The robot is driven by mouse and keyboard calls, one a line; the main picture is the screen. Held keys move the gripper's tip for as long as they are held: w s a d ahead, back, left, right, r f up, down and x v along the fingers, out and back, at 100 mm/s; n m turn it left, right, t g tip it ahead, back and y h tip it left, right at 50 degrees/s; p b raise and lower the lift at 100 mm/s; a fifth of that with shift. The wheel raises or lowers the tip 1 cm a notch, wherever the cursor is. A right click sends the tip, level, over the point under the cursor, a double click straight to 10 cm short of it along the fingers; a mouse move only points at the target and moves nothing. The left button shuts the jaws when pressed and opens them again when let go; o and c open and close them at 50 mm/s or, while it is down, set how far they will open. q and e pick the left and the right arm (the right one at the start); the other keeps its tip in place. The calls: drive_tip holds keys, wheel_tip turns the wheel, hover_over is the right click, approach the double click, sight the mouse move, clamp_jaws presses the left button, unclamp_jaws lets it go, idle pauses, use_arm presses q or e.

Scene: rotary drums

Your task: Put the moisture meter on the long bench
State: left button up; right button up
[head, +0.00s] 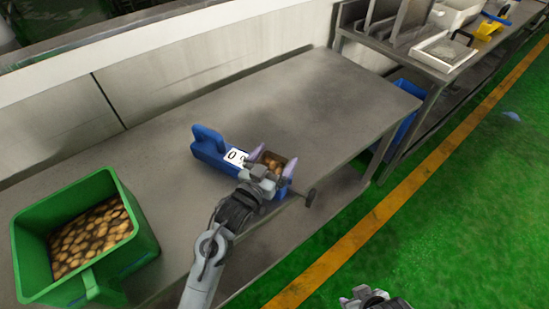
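The moisture meter (208,151) is a blue device with a white display panel (236,157), a brown cup holding nut-like pieces and a dark knob on a rod at its right. It is over the front part of the grey metal bench (330,95). I cannot tell whether it rests there or is slightly raised. My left gripper (272,160) is at its right end, with purple fingertips on either side of the cup. Whether they press on it is unclear. My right gripper (368,297) shows only partly at the bottom edge, away from the meter, its fingers unclear.
A green crate (148,238) of brown produce stands at the bench's left end. The bench is clear behind and right of the meter. Another metal bench (440,66) at the upper right carries trays and a yellow tool (487,29). A blue bin (408,88) sits below.

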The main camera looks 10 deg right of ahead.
use_arm(q)
drive_tip(key=shift+s+a, duration=0.35)
drive_tip(key=p+v, duration=0.2)
drive_tip(key=v, duration=0.9)
drive_tip(key=shift+p, duration=0.4)
drive_tip(key=shift+r, duration=0.1)
